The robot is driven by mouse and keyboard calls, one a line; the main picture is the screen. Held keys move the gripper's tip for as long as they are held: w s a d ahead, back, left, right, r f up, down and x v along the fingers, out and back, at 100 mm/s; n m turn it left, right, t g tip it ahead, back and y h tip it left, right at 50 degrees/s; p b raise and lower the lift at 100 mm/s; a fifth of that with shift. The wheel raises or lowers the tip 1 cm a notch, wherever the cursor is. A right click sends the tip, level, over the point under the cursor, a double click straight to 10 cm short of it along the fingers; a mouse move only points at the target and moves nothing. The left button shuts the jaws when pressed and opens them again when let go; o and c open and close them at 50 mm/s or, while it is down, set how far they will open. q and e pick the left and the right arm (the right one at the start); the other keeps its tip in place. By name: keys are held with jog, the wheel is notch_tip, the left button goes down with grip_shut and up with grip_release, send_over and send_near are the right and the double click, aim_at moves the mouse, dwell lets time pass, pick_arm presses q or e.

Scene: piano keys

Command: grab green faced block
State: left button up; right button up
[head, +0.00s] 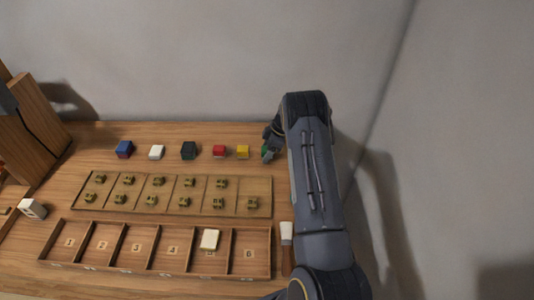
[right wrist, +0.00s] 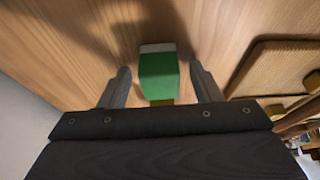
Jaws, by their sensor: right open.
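A green-faced block (right wrist: 158,76) with a whitish edge at its far side lies on the wooden table between the fingers of my right gripper (right wrist: 158,90) in the right wrist view. The fingers are open, one on each side, with a gap to the block. In the head view the green block (head: 265,151) shows only as a small patch, mostly hidden by my right gripper (head: 270,148) at the right end of the block row. My left gripper is not clearly in view.
In front are a tray with small brass pieces (head: 250,182) and a numbered tray (head: 262,238) holding a cream block (head: 209,239). A brush (head: 286,233) lies beside it.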

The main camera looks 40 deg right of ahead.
jog(key=shift+r, duration=0.1)
jog(key=c, duration=1.1)
jog(key=shift+o, duration=0.2)
jog(key=shift+r, duration=0.1)
